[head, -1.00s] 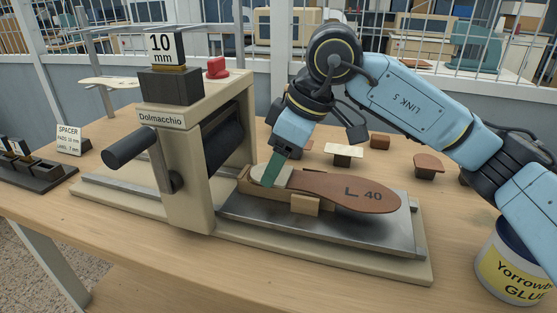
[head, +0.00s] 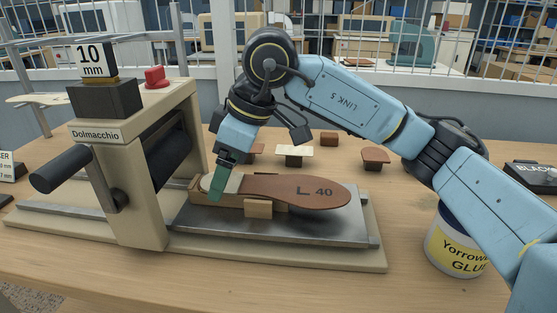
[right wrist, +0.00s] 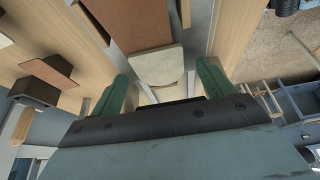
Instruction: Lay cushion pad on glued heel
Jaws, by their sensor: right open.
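The brown sole marked L 40 (head: 300,191) lies on the metal bed of the press, its heel end toward the roller. A cream pad (right wrist: 158,66) lies over the sole's heel end in the right wrist view; it also shows partly in the head view (head: 234,184). My right gripper (head: 218,184) is down at the heel end. Its green fingers stand apart on either side of the cream pad, without visible contact, in the right wrist view (right wrist: 161,88). One finger hides part of the heel in the head view. My left gripper is not in view.
The Dolmacchio press (head: 140,180) stands left of the gripper, with a 10 mm block (head: 92,62) on top. Small stands (head: 293,153) sit behind the bed. A glue can (head: 455,243) stands at the right under my arm. The front table strip is clear.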

